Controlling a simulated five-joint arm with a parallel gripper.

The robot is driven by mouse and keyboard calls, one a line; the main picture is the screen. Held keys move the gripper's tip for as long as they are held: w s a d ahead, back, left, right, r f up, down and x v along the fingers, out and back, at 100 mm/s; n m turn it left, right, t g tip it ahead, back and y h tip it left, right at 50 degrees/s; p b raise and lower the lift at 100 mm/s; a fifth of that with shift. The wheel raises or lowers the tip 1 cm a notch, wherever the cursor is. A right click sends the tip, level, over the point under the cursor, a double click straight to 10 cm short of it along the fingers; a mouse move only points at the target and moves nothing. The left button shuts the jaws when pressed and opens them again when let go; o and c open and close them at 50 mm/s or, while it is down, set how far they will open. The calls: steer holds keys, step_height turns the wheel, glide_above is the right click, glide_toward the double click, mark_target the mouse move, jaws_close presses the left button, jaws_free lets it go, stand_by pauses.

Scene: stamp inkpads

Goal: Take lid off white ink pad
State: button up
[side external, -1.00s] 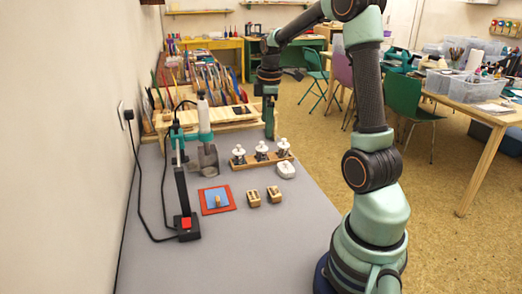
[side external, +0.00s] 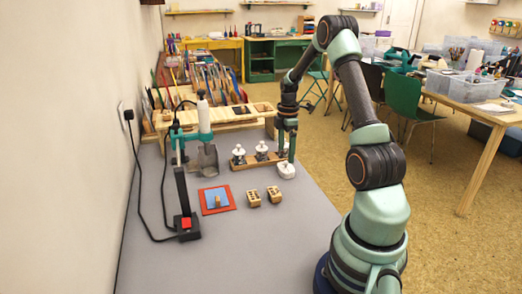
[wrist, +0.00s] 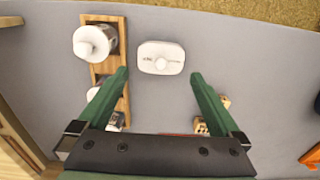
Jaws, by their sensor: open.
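The white ink pad (side external: 286,170) stands on the grey table, just in front of the right end of the wooden rack. In the wrist view the white ink pad (wrist: 150,62) shows from above, with its lid on. My gripper (side external: 287,157) points down just behind the pad in the side view. In the wrist view my gripper (wrist: 159,77) has its green fingers spread wide and empty, with the pad ahead between and beyond the tips.
Two small wooden blocks (side external: 264,197) and a red mat (side external: 206,209) lie in front. The front right table is clear.

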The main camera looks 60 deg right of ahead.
mark_target(286, 165)
step_height(286, 165, down, 5)
steer(key=shift+a, duration=0.1)
steer(key=shift+c, duration=0.3)
steer(key=c, duration=1)
steer(key=shift+r, duration=0.1)
